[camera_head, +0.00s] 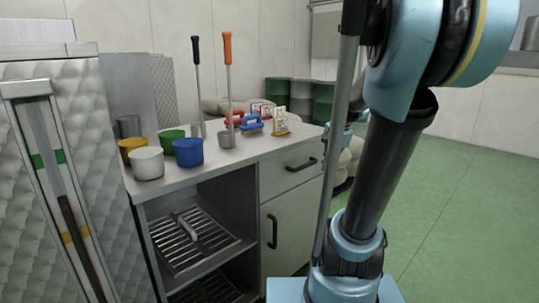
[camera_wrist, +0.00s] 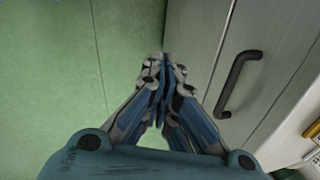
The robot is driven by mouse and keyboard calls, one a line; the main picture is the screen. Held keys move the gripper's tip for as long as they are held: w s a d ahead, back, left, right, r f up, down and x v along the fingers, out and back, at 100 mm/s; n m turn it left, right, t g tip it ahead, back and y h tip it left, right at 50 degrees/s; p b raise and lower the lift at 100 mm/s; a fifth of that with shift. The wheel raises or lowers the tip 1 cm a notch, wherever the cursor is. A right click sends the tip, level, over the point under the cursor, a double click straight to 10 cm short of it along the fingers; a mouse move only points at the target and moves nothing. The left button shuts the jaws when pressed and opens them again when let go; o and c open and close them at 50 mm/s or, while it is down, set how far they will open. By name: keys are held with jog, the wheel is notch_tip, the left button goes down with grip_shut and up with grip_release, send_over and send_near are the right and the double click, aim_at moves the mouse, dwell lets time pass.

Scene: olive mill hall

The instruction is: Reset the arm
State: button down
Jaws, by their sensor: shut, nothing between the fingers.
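My gripper (camera_wrist: 162,68) shows in the wrist view with its fingers together and nothing between them. It points down past the side of a pale cabinet (camera_wrist: 204,45), over the green floor (camera_wrist: 50,60). A black handle (camera_wrist: 236,84) on the cabinet front is to the right of the fingers, apart from them. In the head view my arm stands upright at the right, in front of the cabinet's right side. My gripper is mostly hidden there behind the arm.
The counter (camera_head: 237,155) holds a white cup (camera_head: 147,163), a blue cup (camera_head: 188,153), other cups, two ladles, and a blue-handled brush (camera_head: 250,125). Below are open shelves with a rack (camera_head: 185,245), and a drawer (camera_head: 285,170). Green floor (camera_head: 470,210) at the right is clear.

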jog(key=s+a+f+n, duration=0.1)
jog(key=s+f+n, duration=0.4)
jog(key=s, duration=0.3)
jog(key=s+a+f+n+h, duration=0.1)
jog(key=s+f+n, duration=0.5)
jog(key=s, duration=0.3)
jog(key=shift+s+a+f, duration=0.2)
jog(key=shift+s+f, duration=0.1)
jog(key=shift+f, duration=0.1)
jog(key=shift+w+f, duration=0.2)
jog(key=shift+w, duration=0.2)
